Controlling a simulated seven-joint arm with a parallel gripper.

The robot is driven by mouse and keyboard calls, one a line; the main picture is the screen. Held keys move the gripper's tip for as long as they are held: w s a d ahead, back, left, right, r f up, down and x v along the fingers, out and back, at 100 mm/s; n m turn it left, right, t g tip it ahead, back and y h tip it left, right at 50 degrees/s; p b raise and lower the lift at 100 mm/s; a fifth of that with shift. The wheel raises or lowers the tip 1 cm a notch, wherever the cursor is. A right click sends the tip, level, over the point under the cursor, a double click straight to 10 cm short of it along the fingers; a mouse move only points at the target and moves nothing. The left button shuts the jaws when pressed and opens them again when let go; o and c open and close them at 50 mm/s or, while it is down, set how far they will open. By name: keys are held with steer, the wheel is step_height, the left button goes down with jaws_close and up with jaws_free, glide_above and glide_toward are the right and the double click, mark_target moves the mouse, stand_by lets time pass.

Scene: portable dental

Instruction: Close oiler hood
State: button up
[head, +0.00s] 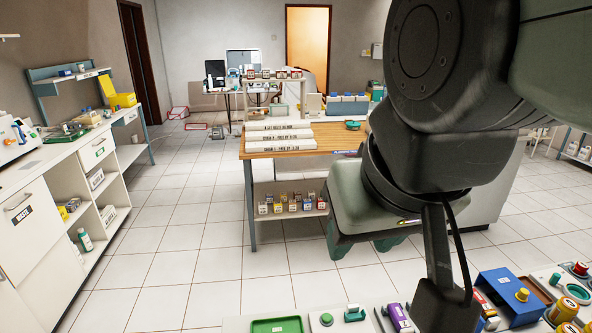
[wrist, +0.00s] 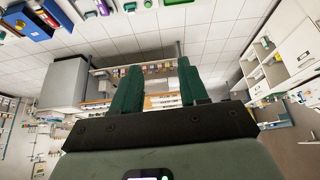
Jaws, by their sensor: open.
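My gripper (head: 366,246) hangs in mid-air over the floor, beyond the near bench. Its two green fingers stand apart with nothing between them, as the wrist view (wrist: 157,88) also shows. A blue box (head: 508,297) with a yellow knob stands on the near bench at the lower right. It shows at the upper left of the wrist view (wrist: 27,24), well away from my fingers. No part is clearly recognisable as the oiler or its hood, so I cannot tell the hood's position. My arm hides part of the near bench.
The near bench also holds a green tray (head: 276,325), a purple item (head: 397,316) and yellow-capped jars (head: 564,311). A wood-topped table (head: 270,145) with several small boxes on its shelf stands beyond. White cabinets (head: 40,208) line the left. The tiled floor between is clear.

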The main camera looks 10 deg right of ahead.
steer(key=shift+m+g, duration=0.7)
steer(key=shift+m, duration=0.2)
steer(key=w+d, duration=0.1)
steer(key=w+d+f, duration=0.1)
steer(key=w, duration=0.1)
steer(key=w+d+f, duration=0.1)
steer(key=w, duration=0.1)
steer(key=shift+w+f, duration=0.1)
steer(key=shift+f, duration=0.1)
steer(key=w+d+f+m, duration=0.1)
steer(key=w+d+m, duration=0.2)
steer(key=w+d, duration=0.4)
steer(key=m+g+h, duration=0.3)
steer(key=m+h, duration=0.1)
steer(key=m, duration=0.7)
glide_toward(525, 291)
steer(key=x, duration=0.9)
steer(key=shift+r, duration=0.1)
jaws_close()
